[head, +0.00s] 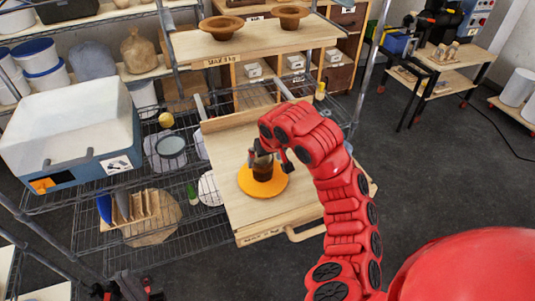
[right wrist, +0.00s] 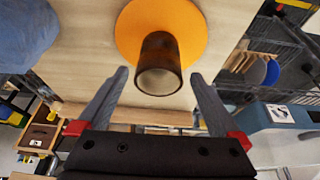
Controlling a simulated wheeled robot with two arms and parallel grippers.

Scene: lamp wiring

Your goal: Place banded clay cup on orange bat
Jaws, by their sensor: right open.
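The brown clay cup (head: 263,168) stands upright on the orange bat (head: 271,188), which lies on the wooden board. My right gripper (head: 269,160) is at the cup and partly hides it. In the right wrist view the cup (right wrist: 158,62) sits on the orange bat (right wrist: 190,20), with its rim towards the camera. The open fingers of the right gripper (right wrist: 158,75) are on either side of the cup, with gaps showing. My left gripper (head: 128,290) is at the bottom left edge, partly cut off, away from the cup; its jaws are unclear.
The wooden board (head: 235,145) has a raised back edge and free room around the bat. Two brown flared bowls (head: 221,27) stand on the shelf behind. A blue-and-white bin (head: 70,130) and a wire rack (head: 175,240) are at the left.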

